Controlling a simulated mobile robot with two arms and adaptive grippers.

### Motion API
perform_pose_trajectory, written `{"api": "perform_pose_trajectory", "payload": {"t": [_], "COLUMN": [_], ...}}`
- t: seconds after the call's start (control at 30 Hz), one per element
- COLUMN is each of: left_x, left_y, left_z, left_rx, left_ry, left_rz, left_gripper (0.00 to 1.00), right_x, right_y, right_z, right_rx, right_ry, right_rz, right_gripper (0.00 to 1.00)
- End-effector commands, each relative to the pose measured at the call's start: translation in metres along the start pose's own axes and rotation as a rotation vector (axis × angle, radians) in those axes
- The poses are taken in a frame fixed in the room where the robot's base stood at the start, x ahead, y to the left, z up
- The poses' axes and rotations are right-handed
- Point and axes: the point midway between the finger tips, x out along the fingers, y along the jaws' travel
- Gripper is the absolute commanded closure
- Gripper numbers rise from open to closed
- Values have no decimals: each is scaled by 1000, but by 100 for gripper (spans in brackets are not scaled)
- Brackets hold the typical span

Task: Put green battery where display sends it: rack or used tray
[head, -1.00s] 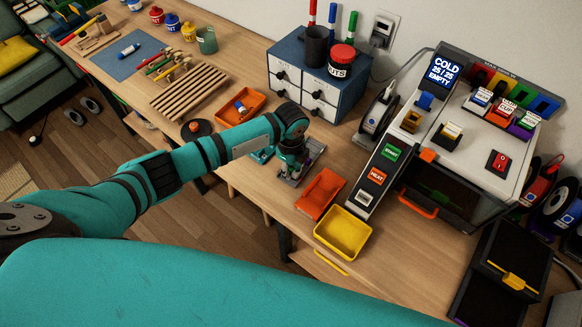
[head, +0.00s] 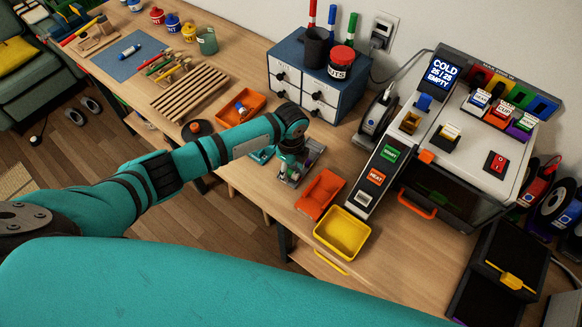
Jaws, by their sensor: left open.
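My left gripper (head: 289,177) is open, pointing down over a small grey tray (head: 313,160) on the bench. My wrist covers part of this tray, so I cannot make out a green battery there or elsewhere. The display (head: 443,70) on the machine reads "COLD 25/25 EMPTY". A slatted wooden rack (head: 189,91) lies on the bench to the left. An orange tray (head: 320,193) is right of the gripper, and a yellow tray (head: 342,233) stands in front of it. I cannot tell which is the used tray. My right gripper is not in view.
A second orange tray (head: 257,101) holds a blue-and-white cylinder. A drawer cabinet (head: 320,85) stands behind my gripper. The white machine (head: 470,150) and a sloped button panel (head: 374,178) stand to the right. A dark round object (head: 197,129) sits near the bench's front edge.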

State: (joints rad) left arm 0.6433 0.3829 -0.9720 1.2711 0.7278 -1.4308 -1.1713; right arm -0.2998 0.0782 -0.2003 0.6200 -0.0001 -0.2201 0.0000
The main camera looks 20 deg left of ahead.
Motion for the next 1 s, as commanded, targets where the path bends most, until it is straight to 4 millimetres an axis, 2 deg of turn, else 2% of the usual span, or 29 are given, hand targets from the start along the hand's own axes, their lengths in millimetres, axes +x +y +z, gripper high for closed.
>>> {"api": "perform_pose_trajectory", "payload": {"t": [0.1,0.57,1.0], "left_x": [-13,-45,-65], "left_y": [0,0,-1], "left_z": [0,0,0], "left_rx": [0,0,-1], "left_ry": [0,0,0], "left_rz": [0,0,0], "left_gripper": [50,50,50], "right_x": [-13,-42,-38], "right_y": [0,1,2], "right_z": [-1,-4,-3], "right_rx": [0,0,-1], "right_ry": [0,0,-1], "right_rz": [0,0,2], "right_gripper": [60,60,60]}}
